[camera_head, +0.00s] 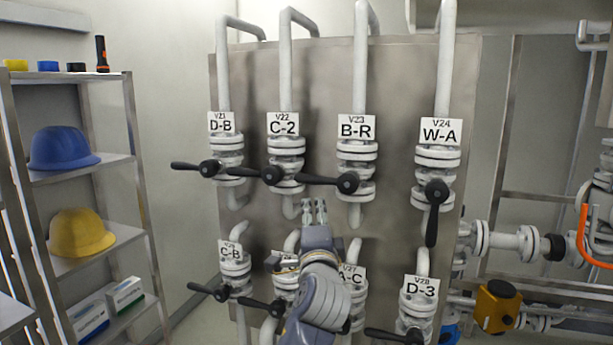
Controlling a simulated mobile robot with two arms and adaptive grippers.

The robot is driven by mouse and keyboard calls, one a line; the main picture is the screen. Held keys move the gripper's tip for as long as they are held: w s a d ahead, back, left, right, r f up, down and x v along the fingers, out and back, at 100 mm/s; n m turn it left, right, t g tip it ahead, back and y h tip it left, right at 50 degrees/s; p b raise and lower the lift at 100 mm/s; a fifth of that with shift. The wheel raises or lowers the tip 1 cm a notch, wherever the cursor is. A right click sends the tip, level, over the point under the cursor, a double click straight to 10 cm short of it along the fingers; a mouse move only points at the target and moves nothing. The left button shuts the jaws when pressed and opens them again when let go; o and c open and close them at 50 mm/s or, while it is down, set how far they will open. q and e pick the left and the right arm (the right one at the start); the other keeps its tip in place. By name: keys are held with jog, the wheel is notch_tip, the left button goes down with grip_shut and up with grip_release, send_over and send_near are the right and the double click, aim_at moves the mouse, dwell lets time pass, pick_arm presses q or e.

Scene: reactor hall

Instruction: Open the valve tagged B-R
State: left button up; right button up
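The valve tagged B-R (357,165) is in the upper row, third from the left, below its white tag (357,128), which also reads V23. Its black lever (320,181) lies nearly horizontal, pointing left from its hub. The lever's tip ends close to the hub of the C-2 valve's lever. My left gripper (314,208) points up, below and left of the B-R hub, and appears apart from the lever. Its two fingers stand close together with nothing visible between them; how far open they are is unclear. My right gripper is not in view.
Beside B-R are the C-2 valve (286,160) and the W-A valve (437,160), whose lever hangs down. A lower row includes D-3 (416,300) and A-C, partly hidden by my arm. A shelf (120,160) with helmets stands left; pipes fill the right.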

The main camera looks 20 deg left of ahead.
pick_arm(q)
send_near(307, 181)
jog(key=shift+y, duration=0.4)
jog(key=p+x, duration=0.1)
jog(key=x, duration=0.4)
jog(key=shift+w+p, duration=0.35)
jog(key=p+x, duration=0.1)
jog(key=x, duration=0.2)
jog(key=shift+w+a, duration=0.1)
jog(key=shift+w, duration=0.25)
jog(key=shift+x, duration=0.9)
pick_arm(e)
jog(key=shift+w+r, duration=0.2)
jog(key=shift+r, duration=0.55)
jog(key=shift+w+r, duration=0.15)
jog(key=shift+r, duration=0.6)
pick_arm(q)
grip_shut()
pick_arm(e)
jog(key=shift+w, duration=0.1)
